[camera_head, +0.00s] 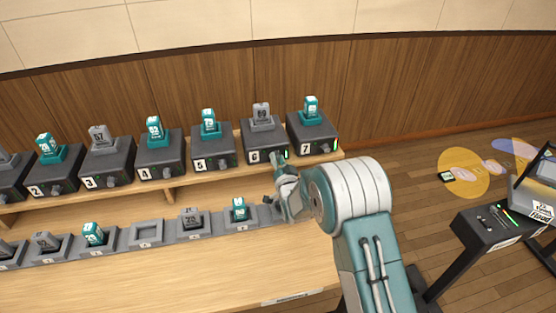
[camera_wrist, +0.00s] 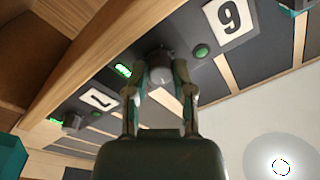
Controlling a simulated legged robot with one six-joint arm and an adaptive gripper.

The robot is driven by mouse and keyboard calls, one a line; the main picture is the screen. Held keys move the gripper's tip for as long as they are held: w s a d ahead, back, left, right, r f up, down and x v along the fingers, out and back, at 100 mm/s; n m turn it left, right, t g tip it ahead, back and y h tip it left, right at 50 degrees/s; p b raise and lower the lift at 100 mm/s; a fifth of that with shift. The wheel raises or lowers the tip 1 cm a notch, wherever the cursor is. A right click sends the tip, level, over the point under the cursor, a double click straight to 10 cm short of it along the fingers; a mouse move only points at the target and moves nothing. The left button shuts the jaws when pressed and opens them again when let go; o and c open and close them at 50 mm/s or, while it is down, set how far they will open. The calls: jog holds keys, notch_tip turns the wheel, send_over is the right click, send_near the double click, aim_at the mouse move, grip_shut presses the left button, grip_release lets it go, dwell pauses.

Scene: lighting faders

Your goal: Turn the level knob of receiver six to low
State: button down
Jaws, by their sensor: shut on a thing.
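Receiver six (camera_head: 258,139) is a dark box on the upper shelf, with a white label "6" on its front and a grey pack on top. Its label (camera_wrist: 229,16) also shows in the wrist view. The level knob (camera_wrist: 160,66) is a grey round knob on the front panel, between a green lamp (camera_wrist: 201,51) and a lit green display (camera_wrist: 122,71). My gripper (camera_head: 280,168) reaches the front of receiver six. In the wrist view my gripper (camera_wrist: 160,80) is shut on the knob, one finger on each side. The knob's pointer mark cannot be made out.
Receiver seven (camera_head: 311,132) stands just right of six, and receiver five (camera_head: 211,147) to its left. Below is a lower row of grey cradles (camera_head: 146,235), some holding packs. A dark side table (camera_head: 490,225) stands at the right.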

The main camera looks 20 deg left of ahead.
jog(key=shift+s+f+n, duration=0.15)
jog(key=shift+f+n, duration=0.3)
jog(key=shift+n, duration=0.65)
jog(key=c, duration=0.6)
grip_release()
jog(key=shift+o, duration=0.6)
jog(key=shift+a, duration=0.1)
jog(key=shift+r, duration=0.15)
jog(key=shift+r, duration=0.1)
jog(key=v, duration=1.1)
jog(key=shift+s+d, duration=0.25)
jog(key=shift+d, duration=0.05)
